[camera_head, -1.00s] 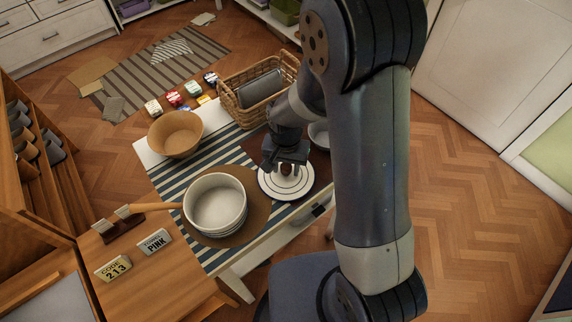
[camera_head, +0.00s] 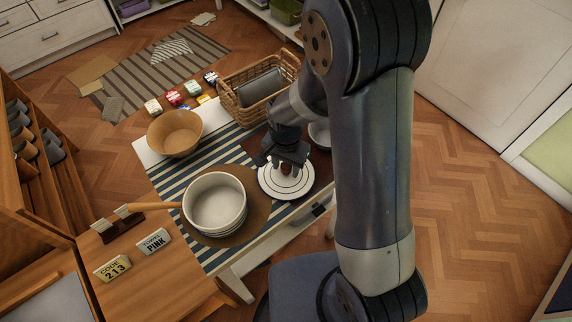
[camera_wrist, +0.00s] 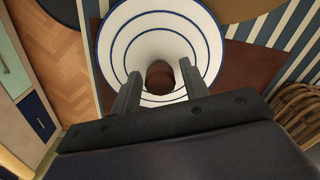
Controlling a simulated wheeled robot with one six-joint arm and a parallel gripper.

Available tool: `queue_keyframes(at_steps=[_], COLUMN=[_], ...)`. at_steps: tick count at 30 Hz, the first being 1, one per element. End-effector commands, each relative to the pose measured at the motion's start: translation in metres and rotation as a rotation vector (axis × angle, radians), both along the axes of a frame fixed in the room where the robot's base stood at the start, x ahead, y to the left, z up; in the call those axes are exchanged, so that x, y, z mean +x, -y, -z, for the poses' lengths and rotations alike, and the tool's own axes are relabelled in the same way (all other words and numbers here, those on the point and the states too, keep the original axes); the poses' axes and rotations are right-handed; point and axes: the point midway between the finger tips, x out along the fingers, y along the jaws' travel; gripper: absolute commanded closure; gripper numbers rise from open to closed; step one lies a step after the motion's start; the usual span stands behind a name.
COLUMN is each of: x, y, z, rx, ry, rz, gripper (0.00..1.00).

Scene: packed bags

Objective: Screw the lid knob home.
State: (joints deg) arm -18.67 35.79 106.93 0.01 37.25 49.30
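The round white lid (camera_head: 299,186) with dark blue rings lies flat on the table, to the right of the pot. Its small dark brown knob (camera_wrist: 160,82) stands at the middle of the lid. My gripper (camera_wrist: 159,70) is over the lid with its fingers pointing down, one on each side of the knob. In the wrist view a gap shows between each finger and the knob, so the gripper is open. How far the knob is screwed in cannot be told. The white pot (camera_head: 216,203) is open, with its wooden handle to the left.
The pot stands on a round brown mat (camera_head: 256,211). A wooden bowl (camera_head: 175,133) and a wicker basket (camera_head: 240,111) stand farther back, with several small labelled boxes beyond the bowl. Two signs (camera_head: 113,267) (camera_head: 154,241) sit on the wooden surface at left.

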Motion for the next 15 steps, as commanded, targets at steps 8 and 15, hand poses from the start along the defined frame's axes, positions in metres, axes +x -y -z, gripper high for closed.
queue_keyframes(at_steps=[8, 15], x=[0.0, 0.001], y=[0.0, 0.0], z=[0.0, -0.011], rx=[0.0, 0.001], ry=[0.0, 0.003], rz=[-0.001, -0.002], gripper=[0.47, 0.47])
